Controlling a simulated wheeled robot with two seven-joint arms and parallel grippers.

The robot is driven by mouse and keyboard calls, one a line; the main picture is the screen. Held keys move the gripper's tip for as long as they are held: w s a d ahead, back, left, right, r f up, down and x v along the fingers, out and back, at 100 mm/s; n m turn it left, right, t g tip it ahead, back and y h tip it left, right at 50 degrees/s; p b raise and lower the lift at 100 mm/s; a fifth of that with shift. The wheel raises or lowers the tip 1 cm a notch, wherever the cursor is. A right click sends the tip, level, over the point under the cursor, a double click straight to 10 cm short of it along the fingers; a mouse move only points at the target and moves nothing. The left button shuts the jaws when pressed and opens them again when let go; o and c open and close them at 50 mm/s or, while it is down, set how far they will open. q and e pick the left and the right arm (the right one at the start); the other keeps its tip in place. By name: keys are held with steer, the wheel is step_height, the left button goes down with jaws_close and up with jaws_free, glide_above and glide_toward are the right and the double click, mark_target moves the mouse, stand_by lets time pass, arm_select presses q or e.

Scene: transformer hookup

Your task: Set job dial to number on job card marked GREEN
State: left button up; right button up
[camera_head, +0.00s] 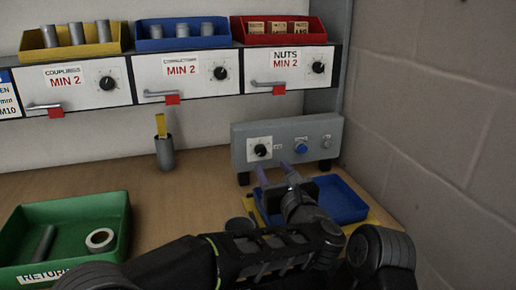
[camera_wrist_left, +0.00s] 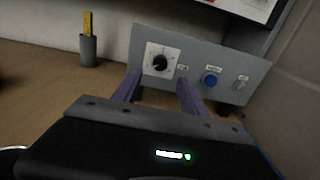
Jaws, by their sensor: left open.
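The likely job dial (camera_head: 260,151) is a black knob on a white plate, at the left of a grey control box (camera_head: 237,158) at the back of the bench. In the left wrist view the dial (camera_wrist_left: 160,63) shows between and beyond the purple fingers; its setting is too small to read. My left gripper (camera_head: 274,169) is open and empty, just in front of the box, its fingers apart and pointing at it. In the wrist view its fingertips (camera_wrist_left: 158,82) sit below the dial. A card (camera_head: 7,96) cut off at the left edge shows "EN", "min" and "M10". My right gripper is not seen.
The box also has a blue button (camera_head: 301,148) and a small switch (camera_head: 326,141). A blue tray (camera_head: 352,200) lies under my gripper. A grey cup (camera_head: 165,154) stands left of the box, a green tray (camera_head: 115,212) front left. Drawers with knobs hang above; a wall closes the right.

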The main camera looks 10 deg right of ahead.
mark_target(262, 153)
arm_select(q)
steer(key=shift+s+r, duration=0.1)
steer(key=shift+s, duration=0.05)
steer(key=w, duration=0.5)
steer(key=w+p, duration=0.1)
steer(key=w, duration=0.2)
steer(key=shift+a, duration=0.25)
steer(key=shift+c, duration=0.5)
steer(key=shift+s, duration=0.1)
jaws_close()
